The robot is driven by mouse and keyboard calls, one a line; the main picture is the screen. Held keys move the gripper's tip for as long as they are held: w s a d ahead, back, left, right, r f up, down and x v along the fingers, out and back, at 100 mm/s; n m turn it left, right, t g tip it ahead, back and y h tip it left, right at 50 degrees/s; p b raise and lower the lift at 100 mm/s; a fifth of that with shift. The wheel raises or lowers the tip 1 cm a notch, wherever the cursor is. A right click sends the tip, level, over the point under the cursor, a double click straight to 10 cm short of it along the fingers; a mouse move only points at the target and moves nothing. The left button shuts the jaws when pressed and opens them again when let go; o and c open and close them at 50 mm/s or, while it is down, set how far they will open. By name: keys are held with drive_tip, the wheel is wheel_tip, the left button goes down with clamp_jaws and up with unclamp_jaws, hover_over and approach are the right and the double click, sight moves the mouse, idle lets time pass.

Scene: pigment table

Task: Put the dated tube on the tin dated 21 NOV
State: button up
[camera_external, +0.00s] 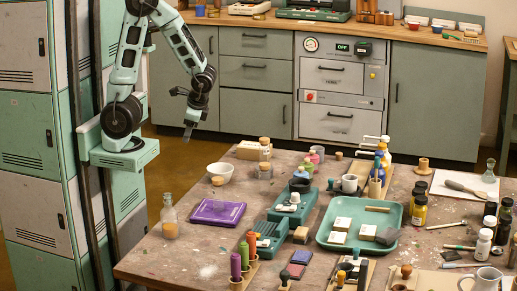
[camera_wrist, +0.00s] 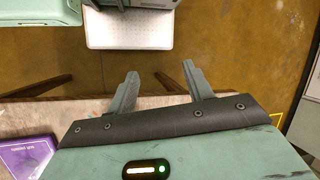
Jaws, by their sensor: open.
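My gripper (camera_external: 186,128) hangs from the raised arm beyond the far left edge of the table, apart from everything on it. In the wrist view its two fingers (camera_wrist: 160,70) are spread, with only floor and the table edge between them. No date is readable in either view, so I cannot tell which thing is the dated tube or the tin dated 21 NOV. Upright coloured cylinders, purple (camera_external: 236,266), green (camera_external: 244,252) and orange (camera_external: 252,240), stand at the table's near side.
The worktable (camera_external: 150,262) is crowded. A purple flat device (camera_external: 217,213) lies at its left, beside a corked bottle (camera_external: 169,222) and white bowl (camera_external: 220,171). A teal tray (camera_external: 325,232) holds pale blocks. Bottles stand at right. The near-left corner is mostly clear.

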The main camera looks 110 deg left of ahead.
drive_tip(key=r+n+t, duration=0.1)
drive_tip(key=w+r+n+t+h, duration=0.1)
drive_tip(key=n+t, duration=0.1)
drive_tip(key=r+n+t, duration=0.1)
drive_tip(key=shift+w+a+r, duration=0.1)
drive_tip(key=shift+w+a, duration=0.15)
drive_tip(key=shift+a, duration=0.1)
drive_tip(key=shift+n, duration=0.3)
